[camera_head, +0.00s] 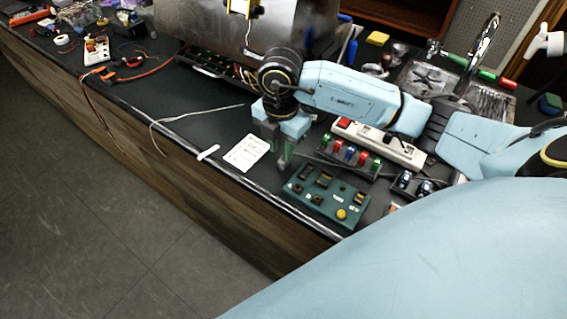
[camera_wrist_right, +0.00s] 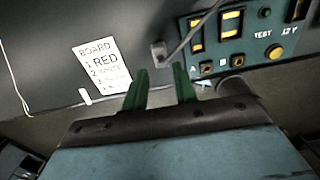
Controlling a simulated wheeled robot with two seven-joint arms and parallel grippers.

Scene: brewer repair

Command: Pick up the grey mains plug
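The grey mains plug (camera_wrist_right: 159,51) lies on the dark bench top in the right wrist view, with a grey cable running from it toward the upper right. In the head view I cannot make the plug out; my right gripper seems to cover it. My right gripper (camera_head: 278,150) points down at the bench. In the right wrist view its two green-tipped fingers (camera_wrist_right: 162,88) are apart with nothing between them. The plug shows just beyond the fingertips, roughly in line with the gap. I cannot tell the exact height above it. My left gripper is not in view.
A green test panel (camera_head: 325,196) lies right of the gripper, and a white printed card (camera_head: 247,152) lies left. Behind are coloured switches (camera_head: 351,155), a white power strip (camera_head: 398,148) and a metal brewer body (camera_head: 215,28). The bench's front edge (camera_head: 230,176) is close.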

